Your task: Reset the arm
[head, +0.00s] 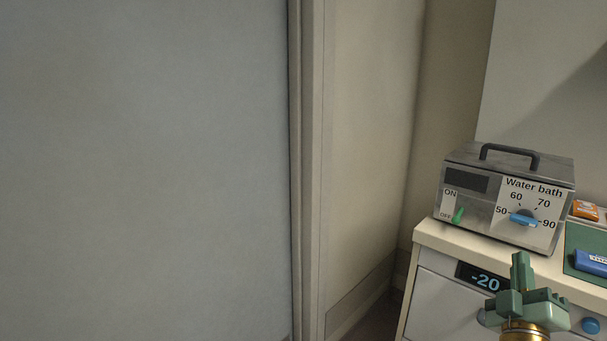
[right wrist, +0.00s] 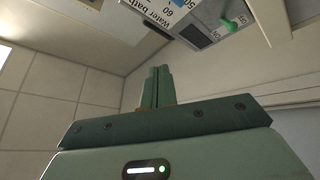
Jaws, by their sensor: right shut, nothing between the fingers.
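My right gripper (head: 521,271) is at the lower right of the head view, in front of the cabinet. Its green fingers are shut with nothing between them, and they also show in the right wrist view (right wrist: 157,86). It is apart from the water bath box (head: 507,197), which stands on the cabinet top behind it. The box also shows upside down at the top of the right wrist view (right wrist: 197,38). My left gripper is not in view.
The cabinet (head: 437,304) has a display reading -20 and a blue knob (head: 591,326). A large grey panel (head: 140,170) fills the left.

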